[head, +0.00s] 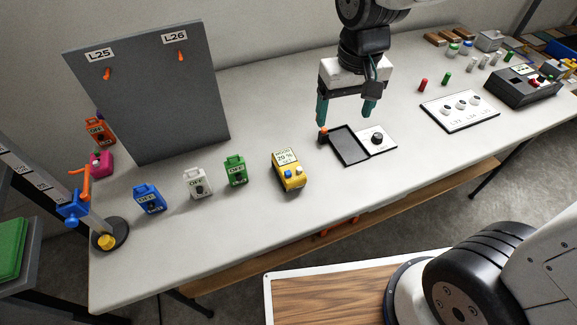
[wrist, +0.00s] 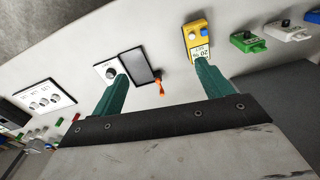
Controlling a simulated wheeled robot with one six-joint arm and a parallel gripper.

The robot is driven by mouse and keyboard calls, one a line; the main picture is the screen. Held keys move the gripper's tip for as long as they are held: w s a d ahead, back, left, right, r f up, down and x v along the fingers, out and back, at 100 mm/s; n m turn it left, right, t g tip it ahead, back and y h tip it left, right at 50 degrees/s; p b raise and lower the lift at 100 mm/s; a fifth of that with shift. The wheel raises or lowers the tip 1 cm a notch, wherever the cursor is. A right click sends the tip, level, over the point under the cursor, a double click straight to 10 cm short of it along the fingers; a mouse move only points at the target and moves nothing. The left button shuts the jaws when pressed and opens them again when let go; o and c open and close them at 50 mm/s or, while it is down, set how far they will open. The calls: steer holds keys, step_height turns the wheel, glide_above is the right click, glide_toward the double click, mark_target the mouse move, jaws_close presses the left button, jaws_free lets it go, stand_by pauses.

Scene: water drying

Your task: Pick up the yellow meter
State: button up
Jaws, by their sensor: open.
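The yellow meter (head: 290,170) stands on the white table near its front edge, in the middle of the head view. It has a small screen with text and a blue and a white knob. My gripper (head: 345,110) is open and empty, in the air above the table, to the right of and behind the meter. In the wrist view the meter (wrist: 197,40) lies beyond the tip of the right finger, apart from it. My gripper's two green fingers (wrist: 162,88) are spread wide there.
A black tray (head: 349,146) with an orange-tipped piece and a knob panel (head: 377,139) lie below my gripper. Green (head: 236,170), white (head: 197,184) and blue (head: 149,198) devices stand left of the meter. A grey board (head: 150,90) rises behind them. Table in front of the meter is bare.

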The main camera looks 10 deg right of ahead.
steer(key=n, duration=0.1)
glide_above(289, 164)
steer(key=shift+g, duration=0.3)
steer(key=f, duration=1.1)
steer(key=shift+w+d+f, duration=0.15)
steer(key=shift+d+f, duration=0.15)
steer(key=shift+f, duration=0.05)
steer(key=f, duration=0.8)
steer(key=shift+a+f, duration=0.35)
steer(key=c, duration=1.3)
steer(key=shift+r, duration=0.1)
